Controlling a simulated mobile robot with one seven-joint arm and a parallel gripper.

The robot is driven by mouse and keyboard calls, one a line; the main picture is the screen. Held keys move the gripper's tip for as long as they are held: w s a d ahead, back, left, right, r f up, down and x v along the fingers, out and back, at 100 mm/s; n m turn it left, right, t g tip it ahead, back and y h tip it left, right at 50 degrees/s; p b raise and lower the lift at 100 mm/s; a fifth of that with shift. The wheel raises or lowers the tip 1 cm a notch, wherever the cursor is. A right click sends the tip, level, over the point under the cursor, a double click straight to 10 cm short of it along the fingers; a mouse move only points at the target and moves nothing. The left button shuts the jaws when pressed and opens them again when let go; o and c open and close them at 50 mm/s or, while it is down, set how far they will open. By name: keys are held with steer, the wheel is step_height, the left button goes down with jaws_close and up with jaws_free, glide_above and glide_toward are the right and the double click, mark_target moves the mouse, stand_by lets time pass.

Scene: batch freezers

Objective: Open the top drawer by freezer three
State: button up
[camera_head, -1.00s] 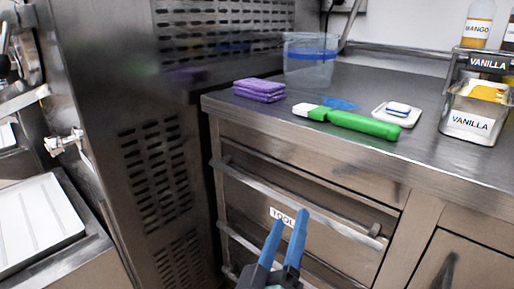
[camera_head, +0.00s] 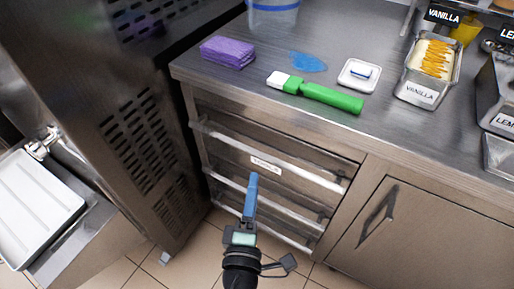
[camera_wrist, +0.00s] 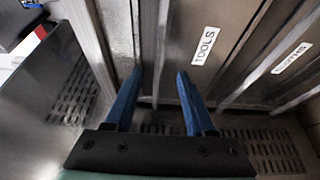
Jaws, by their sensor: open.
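The top drawer (camera_head: 225,147) is a steel front with a long bar handle (camera_head: 300,173) and a white label (camera_head: 265,164). It looks shut, under the counter, right of the tall freezer cabinet (camera_head: 150,110). In the wrist view, its label (camera_wrist: 206,46) reads TOOLS. My gripper (camera_head: 252,178) is in front of the drawers, with its blue fingers overlapping in the head view. In the wrist view, my gripper (camera_wrist: 157,78) is open and empty, with the top bar (camera_wrist: 161,40) lined up between the fingertips. I cannot tell whether they touch it.
Lower drawers with bar handles (camera_head: 270,205) sit below. A white tray (camera_head: 35,200) is at left. Tiled floor (camera_head: 185,255) is open below.

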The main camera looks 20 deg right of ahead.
mark_target(258, 156)
steer(key=x, duration=1)
jaws_close()
stand_by(1.2)
